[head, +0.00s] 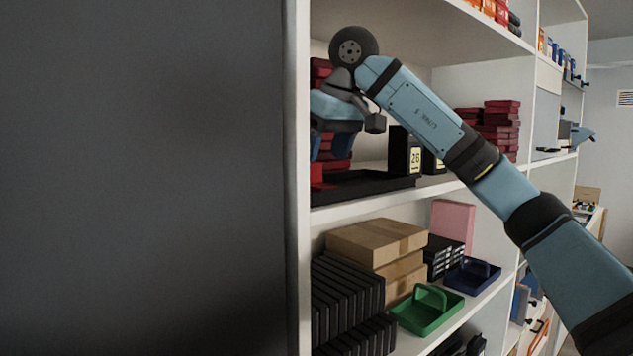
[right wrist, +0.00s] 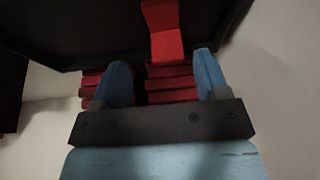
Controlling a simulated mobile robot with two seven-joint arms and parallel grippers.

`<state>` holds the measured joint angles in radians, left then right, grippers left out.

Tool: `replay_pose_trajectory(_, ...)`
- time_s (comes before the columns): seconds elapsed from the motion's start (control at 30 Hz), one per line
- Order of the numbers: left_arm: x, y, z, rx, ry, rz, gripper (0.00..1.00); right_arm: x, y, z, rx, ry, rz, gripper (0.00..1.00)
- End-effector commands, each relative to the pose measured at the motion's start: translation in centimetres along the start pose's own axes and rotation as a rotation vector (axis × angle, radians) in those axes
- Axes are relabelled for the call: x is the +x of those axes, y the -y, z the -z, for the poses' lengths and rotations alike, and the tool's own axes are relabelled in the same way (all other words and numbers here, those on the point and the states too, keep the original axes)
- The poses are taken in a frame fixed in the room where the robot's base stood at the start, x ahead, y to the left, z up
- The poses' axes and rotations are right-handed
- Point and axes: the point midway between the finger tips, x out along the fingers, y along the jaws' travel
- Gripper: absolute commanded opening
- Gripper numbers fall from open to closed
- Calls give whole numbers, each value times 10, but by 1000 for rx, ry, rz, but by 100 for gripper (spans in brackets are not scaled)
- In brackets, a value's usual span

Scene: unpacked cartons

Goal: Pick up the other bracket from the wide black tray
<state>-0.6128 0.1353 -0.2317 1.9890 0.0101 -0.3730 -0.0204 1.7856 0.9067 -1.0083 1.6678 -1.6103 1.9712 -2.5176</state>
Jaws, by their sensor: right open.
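A red bracket (right wrist: 167,32) with two bent faces lies on the wide black tray (right wrist: 85,28) in the right wrist view. In the head view, the tray (head: 372,187) sits on the middle shelf, and part of the red bracket (head: 320,178) shows at its left end. My right gripper (right wrist: 160,62) is open and empty, its two blue fingers spread apart. The bracket appears beyond the fingertips, roughly between them, and no contact shows. In the head view my right gripper is above the tray's left end, partly cut off by the shelf's side panel. My left gripper is not in view.
Dark red boxes (right wrist: 172,85) are stacked behind the gripper, and more (head: 500,125) stand farther right. A black box marked 26 (head: 405,150) stands behind the tray. The white side panel (head: 298,200) is close on the left. The lower shelf holds cartons (head: 375,240) and a green tray (head: 428,312).

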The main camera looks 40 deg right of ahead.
Motion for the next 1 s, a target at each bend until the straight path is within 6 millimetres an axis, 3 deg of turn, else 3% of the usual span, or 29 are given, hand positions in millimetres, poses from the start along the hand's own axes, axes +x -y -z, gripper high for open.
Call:
replay_pose_trajectory(0.3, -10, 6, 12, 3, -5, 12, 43, 43, 7, 4, 0, 4, -1, 68)
replay_pose_trajectory(0.6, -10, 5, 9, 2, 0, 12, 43, 49, 7, 4, -1, 1, 0, 68)
replay_pose_trajectory(0.83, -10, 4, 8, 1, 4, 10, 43, 49, 7, 4, -1, 1, 0, 18)
replay_pose_trajectory(1.0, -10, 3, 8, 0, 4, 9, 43, 49, 7, 4, 0, 1, 0, 15)
